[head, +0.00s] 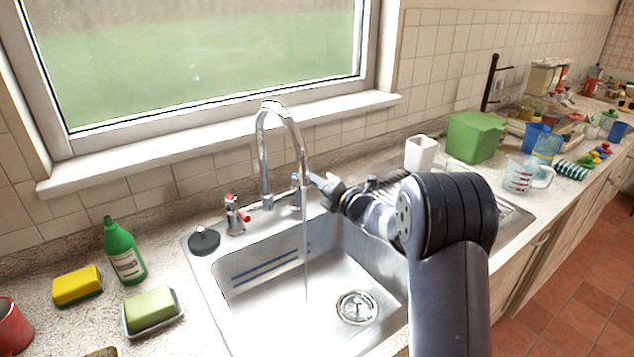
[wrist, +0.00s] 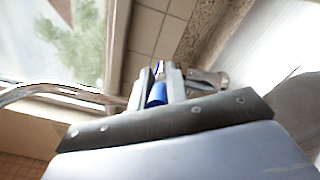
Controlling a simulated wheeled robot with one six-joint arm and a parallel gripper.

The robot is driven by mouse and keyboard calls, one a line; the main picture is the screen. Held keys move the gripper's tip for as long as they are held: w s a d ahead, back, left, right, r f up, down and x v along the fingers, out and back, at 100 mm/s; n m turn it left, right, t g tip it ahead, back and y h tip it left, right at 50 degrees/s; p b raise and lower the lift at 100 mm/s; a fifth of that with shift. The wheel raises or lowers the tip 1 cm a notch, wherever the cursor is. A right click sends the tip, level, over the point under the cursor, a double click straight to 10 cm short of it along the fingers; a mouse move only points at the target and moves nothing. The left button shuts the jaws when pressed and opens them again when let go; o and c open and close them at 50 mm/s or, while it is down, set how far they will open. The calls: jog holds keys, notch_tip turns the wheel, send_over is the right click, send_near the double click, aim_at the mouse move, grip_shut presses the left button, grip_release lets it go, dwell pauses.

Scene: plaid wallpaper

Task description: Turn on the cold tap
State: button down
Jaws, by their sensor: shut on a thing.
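The cold tap's blue handle (wrist: 157,93) shows in the wrist view between the two fingers of my gripper (wrist: 160,76), which is shut on it. In the head view my gripper (head: 322,183) is behind the sink, just right of the curved metal spout (head: 264,150), and hides most of the cold tap. A thin stream of water (head: 306,250) falls from the spout into the sink. The tap with the red handle (head: 236,215) stands left of the spout.
The steel sink (head: 265,325) is below my arm. A black plug (head: 204,240), a green bottle (head: 124,252), a yellow sponge (head: 77,286) and a soap dish (head: 153,312) are at left. A white cup (head: 421,153) and green box (head: 475,137) stand at right.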

jog(key=shift+w+d+n+g+y+b, duration=0.2)
jog(key=shift+w+n+g+y+b, duration=0.1)
jog(key=shift+n+g+y, duration=0.35)
jog(key=shift+w+d+n+g+y+b, duration=0.15)
jog(key=shift+w+n+g+y+b, duration=0.1)
jog(key=shift+n+g+y, duration=0.35)
jog(key=c, duration=1.4)
grip_release()
jog(key=b+v, duration=0.2)
jog(key=v, duration=0.8)
jog(key=shift+s+d, duration=0.25)
jog(key=shift+d, duration=0.05)
